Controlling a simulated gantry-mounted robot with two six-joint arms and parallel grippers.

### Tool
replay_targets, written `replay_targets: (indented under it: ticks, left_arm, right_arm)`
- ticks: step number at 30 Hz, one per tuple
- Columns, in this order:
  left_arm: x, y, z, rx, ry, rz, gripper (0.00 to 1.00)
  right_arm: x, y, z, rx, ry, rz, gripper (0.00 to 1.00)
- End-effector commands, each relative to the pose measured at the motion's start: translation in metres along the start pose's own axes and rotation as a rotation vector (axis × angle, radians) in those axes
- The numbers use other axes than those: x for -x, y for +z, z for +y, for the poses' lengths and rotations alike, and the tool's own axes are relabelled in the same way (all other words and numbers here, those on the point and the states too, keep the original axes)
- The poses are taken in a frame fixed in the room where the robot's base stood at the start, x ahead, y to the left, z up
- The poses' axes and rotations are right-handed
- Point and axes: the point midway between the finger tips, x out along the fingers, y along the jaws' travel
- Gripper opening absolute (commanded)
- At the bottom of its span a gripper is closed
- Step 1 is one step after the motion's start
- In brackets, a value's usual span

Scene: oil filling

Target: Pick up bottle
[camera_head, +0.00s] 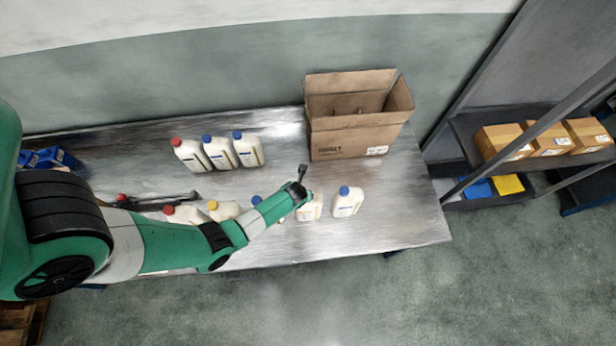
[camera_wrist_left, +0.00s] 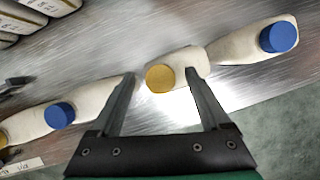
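In the wrist view a white bottle with a yellow cap (camera_wrist_left: 160,79) lies between the two fingers of my left gripper (camera_wrist_left: 161,82). The fingers are spread apart, one on each side of the bottle; I cannot tell whether they touch it. In the head view my left gripper (camera_head: 301,183) is over the front row of bottles and hides the cap of this bottle (camera_head: 311,208). A blue-capped bottle (camera_head: 347,203) stands just right of it, also seen in the wrist view (camera_wrist_left: 278,38). Another blue-capped bottle (camera_wrist_left: 60,115) is on the left. My right gripper is not seen.
An open cardboard box (camera_head: 345,138) stands at the back right of the metal table (camera_head: 400,225). Several bottles (camera_head: 222,153) stand behind the arm. Red-capped (camera_head: 186,214) and yellow-capped (camera_head: 224,210) bottles are at left. A shelf (camera_head: 465,145) with cartons is beyond the table's right end.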

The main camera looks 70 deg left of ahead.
Motion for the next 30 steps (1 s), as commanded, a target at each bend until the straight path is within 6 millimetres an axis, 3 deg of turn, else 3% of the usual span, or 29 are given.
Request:
replay_targets:
  ticks: [1, 13, 30]
  left_arm:
    - [0.0001, -0.0001, 0.0000, 0.000, 0.000, 0.000, 0.70]
    - [0.0003, -0.0001, 0.0000, 0.000, 0.000, 0.000, 0.00]
    - [0.0005, 0.0000, 0.0000, -0.001, 0.000, 0.000, 0.00]
  right_arm:
    - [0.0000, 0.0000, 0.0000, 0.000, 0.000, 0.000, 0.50]
    - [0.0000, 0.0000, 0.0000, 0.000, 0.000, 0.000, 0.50]
    - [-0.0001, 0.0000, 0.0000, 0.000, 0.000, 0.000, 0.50]
